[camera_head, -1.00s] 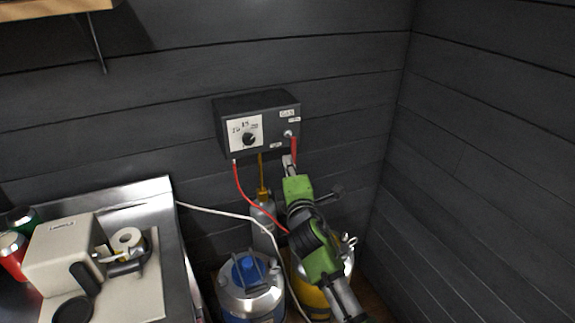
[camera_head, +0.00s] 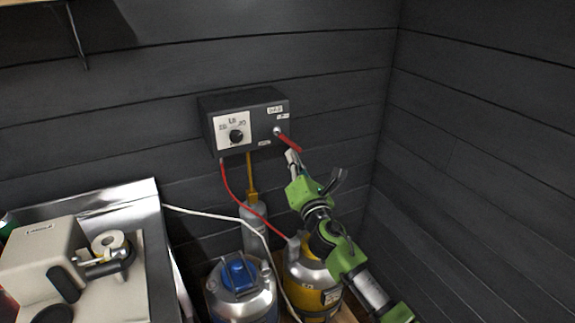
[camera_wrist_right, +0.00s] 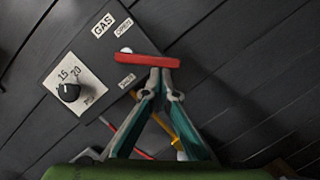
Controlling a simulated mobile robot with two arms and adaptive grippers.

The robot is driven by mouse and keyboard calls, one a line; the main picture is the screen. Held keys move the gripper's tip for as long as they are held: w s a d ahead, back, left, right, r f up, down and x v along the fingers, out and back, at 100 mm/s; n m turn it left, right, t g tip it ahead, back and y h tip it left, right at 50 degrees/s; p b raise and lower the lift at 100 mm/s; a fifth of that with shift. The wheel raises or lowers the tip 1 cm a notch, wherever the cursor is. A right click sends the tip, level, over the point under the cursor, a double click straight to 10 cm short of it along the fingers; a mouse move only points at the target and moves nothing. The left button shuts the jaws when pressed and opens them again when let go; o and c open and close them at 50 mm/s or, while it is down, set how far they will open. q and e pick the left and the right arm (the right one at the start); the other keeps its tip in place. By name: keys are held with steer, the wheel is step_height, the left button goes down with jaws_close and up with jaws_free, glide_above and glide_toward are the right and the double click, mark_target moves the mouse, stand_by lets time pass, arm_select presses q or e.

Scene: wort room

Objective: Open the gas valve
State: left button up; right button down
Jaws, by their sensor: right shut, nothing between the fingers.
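The gas valve is a red lever (camera_head: 289,142) on the right part of a dark wall box (camera_head: 250,105). It points down and to the right from its pivot; it also shows in the right wrist view (camera_wrist_right: 150,60). My right gripper (camera_head: 291,156) is just below the lever's outer end. In the right wrist view its fingertips (camera_wrist_right: 162,70) are together with nothing between them, right at the lever's lower edge; they look to be touching it. Small labels sit above and below the pivot; the upper one seems to read OPEN. My left gripper is not in view.
A black dial (camera_head: 236,136) sits on the box's left. A red hose (camera_head: 240,196) hangs below. A blue-topped canister (camera_head: 240,285), a yellow one (camera_head: 308,275) and a grey cylinder (camera_head: 253,225) stand underneath. A steel counter (camera_head: 150,225) is at left. The right wall is bare.

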steer(key=n, duration=0.2)
steer(key=d+n+y, duration=0.1)
steer(key=d+r+n+y+b, duration=0.1)
steer(key=n, duration=0.1)
steer(key=shift+w+r+n, duration=0.1)
steer(key=shift+w+n, duration=0.2)
steer(key=shift+w, duration=0.1)
steer(key=shift+w+d+r+n+y, duration=0.1)
steer(key=shift+d+r+n+y, duration=0.15)
steer(key=shift+n, duration=0.7)
steer(key=shift+w+d+r+n+y, duration=0.15)
steer(key=shift+r+n+y, duration=0.25)
steer(key=shift+n, duration=0.6)
steer(key=shift+d+r+n+y, duration=0.2)
steer(key=shift+r+n+y, duration=0.1)
steer(key=shift+n, duration=0.65)
steer(key=shift+s, duration=0.1)
steer(key=v, duration=1.1)
steer(key=shift+s+d, duration=0.2)
steer(key=shift+s, duration=0.2)
